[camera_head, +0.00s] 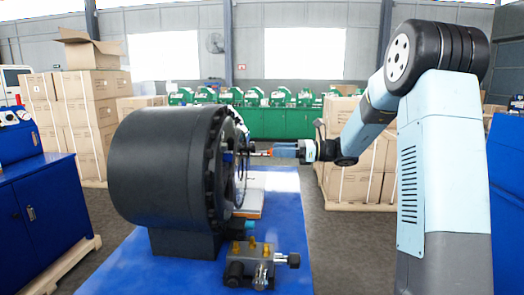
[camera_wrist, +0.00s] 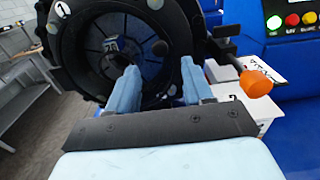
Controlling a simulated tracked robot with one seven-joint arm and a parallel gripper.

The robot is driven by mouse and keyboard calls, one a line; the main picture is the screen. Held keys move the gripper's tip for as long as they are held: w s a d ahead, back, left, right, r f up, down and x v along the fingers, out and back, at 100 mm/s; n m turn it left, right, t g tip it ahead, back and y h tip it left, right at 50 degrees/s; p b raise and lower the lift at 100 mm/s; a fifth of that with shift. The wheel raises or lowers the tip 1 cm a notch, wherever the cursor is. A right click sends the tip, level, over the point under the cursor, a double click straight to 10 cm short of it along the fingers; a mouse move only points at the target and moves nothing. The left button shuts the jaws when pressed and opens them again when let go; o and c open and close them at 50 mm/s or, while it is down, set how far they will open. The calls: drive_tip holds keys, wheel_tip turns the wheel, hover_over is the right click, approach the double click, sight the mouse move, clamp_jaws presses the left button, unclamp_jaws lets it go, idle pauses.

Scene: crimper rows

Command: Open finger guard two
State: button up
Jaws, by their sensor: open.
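The crimper (camera_head: 165,170) is a big black drum lying on its side on a blue bench, its round front facing right. In the wrist view its dark front ring (camera_wrist: 75,75) carries a white "1" label at the upper left. A round, see-through-looking guard disc (camera_wrist: 140,45) covers the opening, with a "20" mark behind or on it; I cannot read which guard this is. My gripper (camera_head: 262,152) is close to the front, pointing left at it. In the wrist view my gripper (camera_wrist: 158,78) has two blue fingers apart with nothing between them. I cannot tell whether they touch the guard.
A button panel (camera_wrist: 292,20) is at the upper right. A valve block (camera_head: 262,268) stands at the bench's front. Stacked boxes (camera_head: 85,115) stand behind.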

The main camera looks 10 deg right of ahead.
drive_tip(key=w+a, duration=0.1)
drive_tip(key=a, duration=0.5)
drive_tip(key=shift+a, duration=0.3)
drive_tip(key=shift+w, duration=0.1)
clamp_jaws()
